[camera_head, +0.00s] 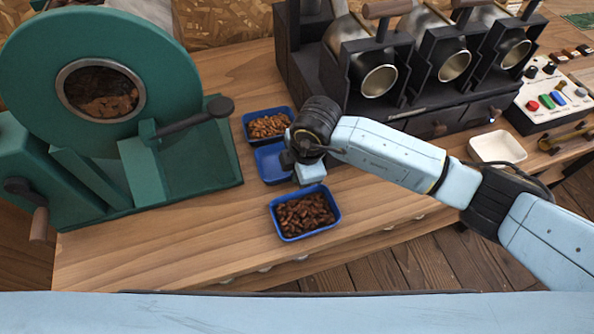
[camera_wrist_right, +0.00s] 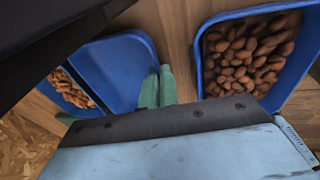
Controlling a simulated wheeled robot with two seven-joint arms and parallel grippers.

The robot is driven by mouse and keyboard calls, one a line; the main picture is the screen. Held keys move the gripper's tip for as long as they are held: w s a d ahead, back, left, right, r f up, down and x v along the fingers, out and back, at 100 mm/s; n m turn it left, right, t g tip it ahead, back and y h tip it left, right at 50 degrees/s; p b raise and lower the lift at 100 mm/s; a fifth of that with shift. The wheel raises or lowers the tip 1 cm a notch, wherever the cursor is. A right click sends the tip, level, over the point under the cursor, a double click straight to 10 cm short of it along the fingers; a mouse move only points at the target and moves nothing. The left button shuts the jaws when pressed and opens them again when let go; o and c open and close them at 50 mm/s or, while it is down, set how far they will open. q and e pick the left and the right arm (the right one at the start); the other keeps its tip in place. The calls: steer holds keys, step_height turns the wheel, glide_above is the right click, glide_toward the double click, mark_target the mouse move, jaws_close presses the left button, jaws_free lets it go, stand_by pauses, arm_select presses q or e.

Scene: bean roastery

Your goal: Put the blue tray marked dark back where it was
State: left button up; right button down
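Three blue trays stand in a row on the wooden bench. The back tray (camera_head: 249,135) holds brown beans, the middle tray (camera_head: 267,160) looks empty, and the front tray (camera_head: 289,236) holds darker beans. No marking is readable on any of them. My right gripper (camera_head: 307,182) is low at the right side of the middle tray. In the right wrist view its green fingertips (camera_wrist_right: 158,87) are close together at the rim of the empty tray (camera_wrist_right: 112,68), one on each side, and look shut on it. The front tray (camera_wrist_right: 203,62) lies to their right. My left gripper is not in view.
A green roasting machine (camera_head: 120,60) stands on the left. A dark machine with several metal drums (camera_head: 378,80) is behind my right arm. A white dish (camera_head: 497,147) and a button panel (camera_head: 550,98) are at the right. The bench front left is clear.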

steer(key=shift+f, duration=0.1)
steer(key=c, duration=1.7)
jaws_free()
steer(key=shift+r, duration=0.45)
steer(key=shift+s+d+r+p, duration=0.25)
steer(key=shift+d+r, duration=0.1)
steer(key=shift+r, duration=1.5)
steer(key=shift+s+d+r+p, duration=0.25)
steer(key=shift+d+r, duration=0.05)
steer(key=shift+r, duration=1.6)
steer(key=shift+s+d+r+p, duration=0.25)
steer(key=shift+d+r, duration=0.1)
steer(key=shift+r, duration=1.5)
